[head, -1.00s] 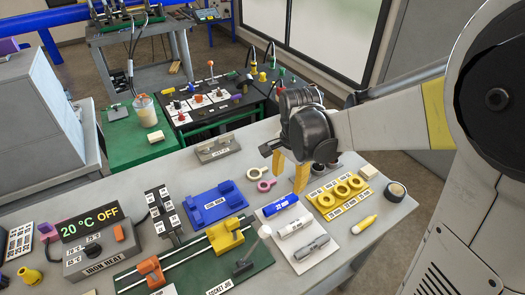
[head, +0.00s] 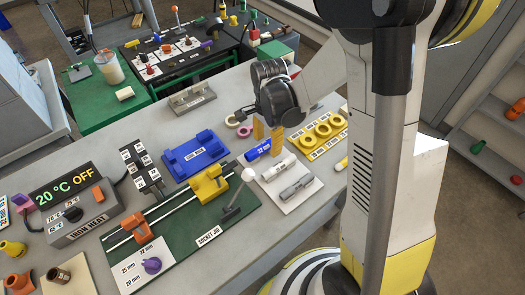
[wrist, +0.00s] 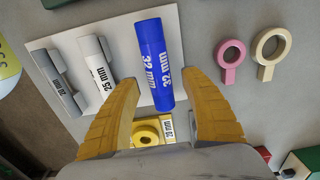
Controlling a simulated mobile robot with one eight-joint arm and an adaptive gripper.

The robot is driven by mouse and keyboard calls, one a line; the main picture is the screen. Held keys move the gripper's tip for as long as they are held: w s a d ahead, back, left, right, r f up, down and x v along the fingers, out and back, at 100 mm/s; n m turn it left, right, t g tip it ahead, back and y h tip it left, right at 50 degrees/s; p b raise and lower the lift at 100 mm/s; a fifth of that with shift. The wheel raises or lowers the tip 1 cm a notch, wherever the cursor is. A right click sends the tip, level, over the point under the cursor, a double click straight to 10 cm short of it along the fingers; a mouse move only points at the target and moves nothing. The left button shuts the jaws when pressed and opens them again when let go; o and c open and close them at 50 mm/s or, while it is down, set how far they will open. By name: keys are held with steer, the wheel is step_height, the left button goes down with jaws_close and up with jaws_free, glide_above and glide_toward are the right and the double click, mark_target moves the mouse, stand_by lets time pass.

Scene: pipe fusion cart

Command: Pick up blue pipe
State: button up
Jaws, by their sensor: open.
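The blue pipe (head: 259,150), marked 32 mm, lies on a white board (head: 282,204) beside a white pipe (head: 279,168) and a grey pipe (head: 296,187). In the wrist view the blue pipe (wrist: 155,62) is upright in the picture, with its lower end between the fingertips. My gripper (head: 267,131) has yellow fingers and is at the far end of the blue pipe. It also shows in the wrist view (wrist: 160,80), open and empty, with a gap on each side of the pipe. Whether the fingers are down at pipe height I cannot tell.
A yellow tray of rings (head: 313,151) lies right of the pipes. Pink (wrist: 231,57) and cream (wrist: 270,50) ring tools lie near my gripper. A blue holder (head: 194,157) and a green socket jig (head: 185,230) with a lever stand to the left.

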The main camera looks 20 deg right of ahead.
steer(key=shift+f, duration=0.6)
steer(key=shift+r, duration=0.1)
jaws_close()
